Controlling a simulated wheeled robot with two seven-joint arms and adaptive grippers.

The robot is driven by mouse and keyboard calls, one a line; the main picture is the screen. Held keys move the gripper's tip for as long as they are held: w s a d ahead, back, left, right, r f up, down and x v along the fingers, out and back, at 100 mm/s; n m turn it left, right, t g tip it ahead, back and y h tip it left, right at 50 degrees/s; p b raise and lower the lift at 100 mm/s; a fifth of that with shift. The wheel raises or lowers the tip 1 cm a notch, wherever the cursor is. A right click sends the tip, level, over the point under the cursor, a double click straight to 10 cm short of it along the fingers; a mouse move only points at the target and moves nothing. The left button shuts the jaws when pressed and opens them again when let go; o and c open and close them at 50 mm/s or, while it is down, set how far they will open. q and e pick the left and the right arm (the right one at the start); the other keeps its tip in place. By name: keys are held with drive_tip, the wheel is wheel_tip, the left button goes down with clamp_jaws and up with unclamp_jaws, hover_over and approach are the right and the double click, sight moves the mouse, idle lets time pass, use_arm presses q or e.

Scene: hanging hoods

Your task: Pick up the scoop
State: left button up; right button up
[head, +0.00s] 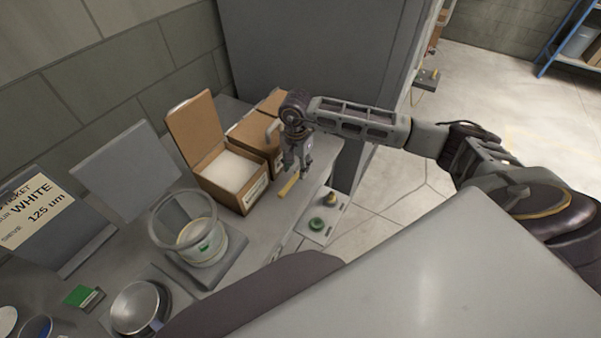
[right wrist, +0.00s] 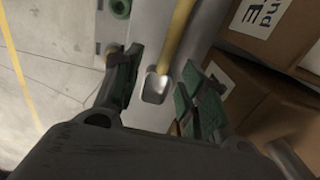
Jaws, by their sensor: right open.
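The scoop has a yellow handle (head: 288,186) and lies near the right edge of the grey bench, in front of the cardboard boxes. In the right wrist view its pale metal bowl (right wrist: 155,89) shows between the fingers, with the yellow handle (right wrist: 176,36) running up the picture. My right gripper (head: 298,172) points down just above the scoop, open and empty, hiding part of it in the head view. In the right wrist view the fingers (right wrist: 158,78) stand apart on either side of the scoop. My left gripper is not in view.
An open cardboard box (head: 237,195) of white powder stands left of my right gripper, with another box (head: 250,132) behind. A clear container (head: 203,240), a metal bowl (head: 140,307) and a ticket sign (head: 35,212) are farther left. A control plate with a green button (head: 317,224) is at the bench's right edge.

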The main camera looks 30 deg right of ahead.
sight(294, 178)
drive_tip(key=shift+f, duration=0.3)
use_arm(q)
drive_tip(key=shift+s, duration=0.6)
use_arm(e)
drive_tip(key=shift+f, duration=0.1)
drive_tip(key=shift+w+a+f+p, duration=0.1)
drive_tip(key=shift+a+f+p, duration=0.2)
drive_tip(key=shift+f, duration=0.65)
drive_tip(key=shift+a+f+p, duration=0.2)
drive_tip(key=shift+a+f, duration=0.05)
drive_tip(key=shift+f, duration=1.3)
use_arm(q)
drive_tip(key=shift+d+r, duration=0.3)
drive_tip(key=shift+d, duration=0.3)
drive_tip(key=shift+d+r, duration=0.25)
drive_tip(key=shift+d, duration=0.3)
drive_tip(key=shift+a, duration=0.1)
